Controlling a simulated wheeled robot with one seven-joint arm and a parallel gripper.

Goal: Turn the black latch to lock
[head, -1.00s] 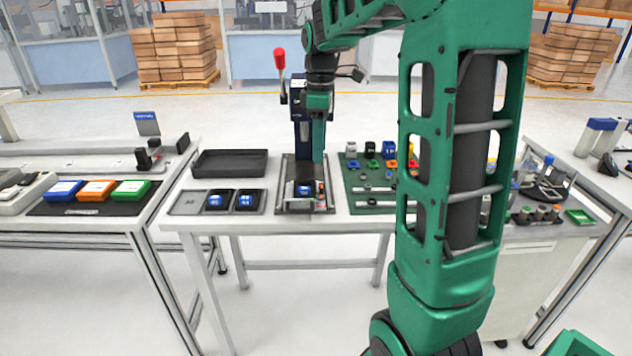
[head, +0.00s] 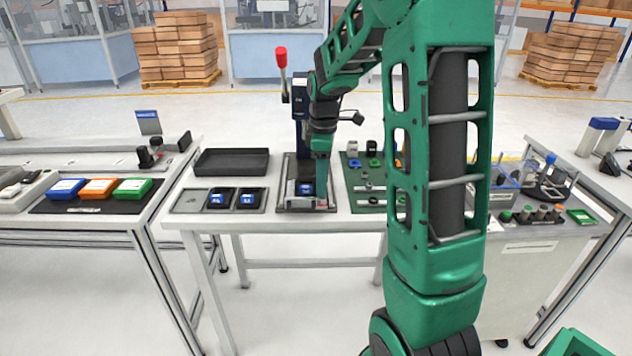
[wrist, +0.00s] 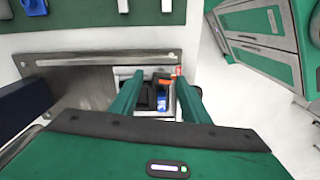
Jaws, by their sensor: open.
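The metal fixture plate (head: 290,209) lies at the front of the middle table and bears a small holder with a black and blue part (head: 306,189). The blue part (wrist: 161,101) also shows in the wrist view, beside dark pieces and below an orange-red piece (wrist: 165,82). I cannot tell which dark piece is the black latch, or how it is turned. My gripper (head: 321,203) is low over the right side of the holder, pointing down. In the wrist view my gripper (wrist: 158,97) is open, its green fingers on either side of the holder. Contact cannot be made out.
A press with a red-knobbed lever (head: 281,58) stands behind the plate. A black tray (head: 232,162) and a grey tray (head: 188,201) with two black and blue parts are to the left. A green mat (head: 357,190) with small parts lies to the right.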

